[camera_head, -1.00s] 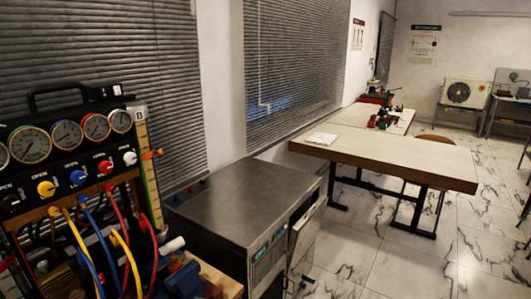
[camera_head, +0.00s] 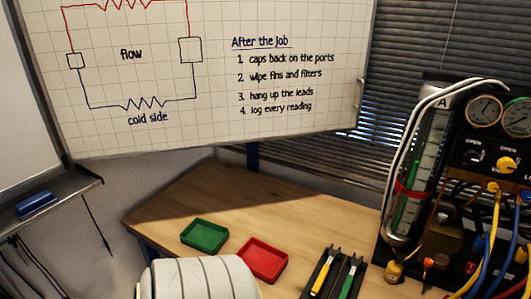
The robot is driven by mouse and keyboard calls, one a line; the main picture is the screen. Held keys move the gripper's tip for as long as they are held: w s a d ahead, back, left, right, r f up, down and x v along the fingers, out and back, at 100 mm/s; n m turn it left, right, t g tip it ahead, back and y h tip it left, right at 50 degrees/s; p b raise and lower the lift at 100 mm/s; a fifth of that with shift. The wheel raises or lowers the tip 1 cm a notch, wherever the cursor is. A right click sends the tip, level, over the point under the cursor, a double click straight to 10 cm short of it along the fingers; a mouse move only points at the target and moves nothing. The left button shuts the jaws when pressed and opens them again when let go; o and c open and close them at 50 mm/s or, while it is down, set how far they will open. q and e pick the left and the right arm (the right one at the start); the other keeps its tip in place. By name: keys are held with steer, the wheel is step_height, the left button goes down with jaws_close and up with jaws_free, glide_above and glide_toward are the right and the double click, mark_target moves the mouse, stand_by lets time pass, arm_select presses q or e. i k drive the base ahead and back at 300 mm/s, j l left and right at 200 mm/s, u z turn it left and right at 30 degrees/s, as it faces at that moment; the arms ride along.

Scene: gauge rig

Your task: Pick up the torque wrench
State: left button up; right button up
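One is a yellow-handled tool (camera_head: 322,277), the other a green-handled tool (camera_head: 348,280). Their lower ends are cut by the bottom edge. I cannot tell whether either is the torque wrench, and I see nothing else that is clearly it. Neither of my grippers is in view.
A green tray (camera_head: 204,250) and a red tray (camera_head: 262,275) sit empty on the wooden bench (camera_head: 290,215). The gauge rig (camera_head: 490,150) with hoses stands at the right. A whiteboard (camera_head: 210,130) hangs behind. The bench's back middle is clear.

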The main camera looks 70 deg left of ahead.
mark_target(333, 253)
steer(key=u, duration=1.6)
